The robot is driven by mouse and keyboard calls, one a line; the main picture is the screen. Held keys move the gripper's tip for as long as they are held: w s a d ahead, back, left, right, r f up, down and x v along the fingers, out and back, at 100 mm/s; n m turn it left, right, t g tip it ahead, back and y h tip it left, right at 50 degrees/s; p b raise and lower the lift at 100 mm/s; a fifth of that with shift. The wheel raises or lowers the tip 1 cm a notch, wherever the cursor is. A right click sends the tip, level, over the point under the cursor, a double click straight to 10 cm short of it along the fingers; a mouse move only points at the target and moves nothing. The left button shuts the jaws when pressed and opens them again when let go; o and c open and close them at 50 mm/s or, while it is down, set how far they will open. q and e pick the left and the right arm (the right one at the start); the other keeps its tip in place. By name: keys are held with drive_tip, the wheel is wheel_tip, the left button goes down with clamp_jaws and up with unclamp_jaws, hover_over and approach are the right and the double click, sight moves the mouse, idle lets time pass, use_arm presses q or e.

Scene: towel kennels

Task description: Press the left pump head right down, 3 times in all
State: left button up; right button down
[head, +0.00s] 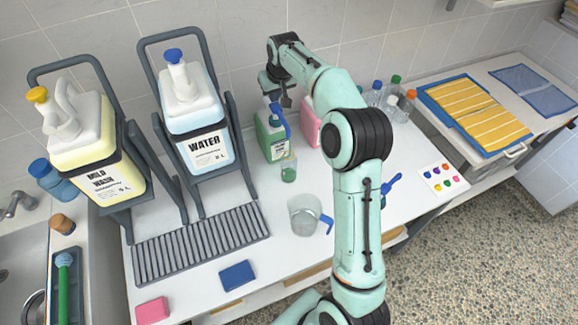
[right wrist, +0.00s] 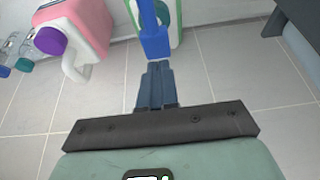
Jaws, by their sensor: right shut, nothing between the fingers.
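A green bottle (head: 270,138) with a blue pump head (head: 279,118) stands near the back wall. The blue pump head (right wrist: 154,38) also shows in the right wrist view, right at my fingertips; I cannot tell whether they touch. A small glass jar (head: 289,170) with green liquid stands in front of the bottle, below the spout. A pink bottle (head: 311,128) stands to its right, partly hidden by my arm; the wrist view shows its purple top (right wrist: 50,41). My right gripper (head: 286,101) is shut and empty, above and beside the blue pump head. My left gripper is not in view.
Large MILD WASH (head: 95,175) and WATER (head: 190,125) jugs stand in dark racks at the left. A clear jug (head: 304,216) with a blue handle is in front. Several small bottles (head: 390,100) stand right of my arm. A slatted drain grid (head: 200,245) lies at front left.

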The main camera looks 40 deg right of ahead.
sight(276, 106)
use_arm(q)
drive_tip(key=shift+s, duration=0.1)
use_arm(e)
drive_tip(key=shift+s, duration=0.1)
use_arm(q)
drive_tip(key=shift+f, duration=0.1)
use_arm(e)
drive_tip(key=shift+f, duration=0.2)
drive_tip(key=shift+f+b, duration=0.7)
drive_tip(key=shift+f, duration=1.45)
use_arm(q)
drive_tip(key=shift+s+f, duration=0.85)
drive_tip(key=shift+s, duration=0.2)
use_arm(e)
drive_tip(key=shift+r, duration=0.1)
drive_tip(key=shift+r+p, duration=1)
drive_tip(key=shift+r, duration=1.3)
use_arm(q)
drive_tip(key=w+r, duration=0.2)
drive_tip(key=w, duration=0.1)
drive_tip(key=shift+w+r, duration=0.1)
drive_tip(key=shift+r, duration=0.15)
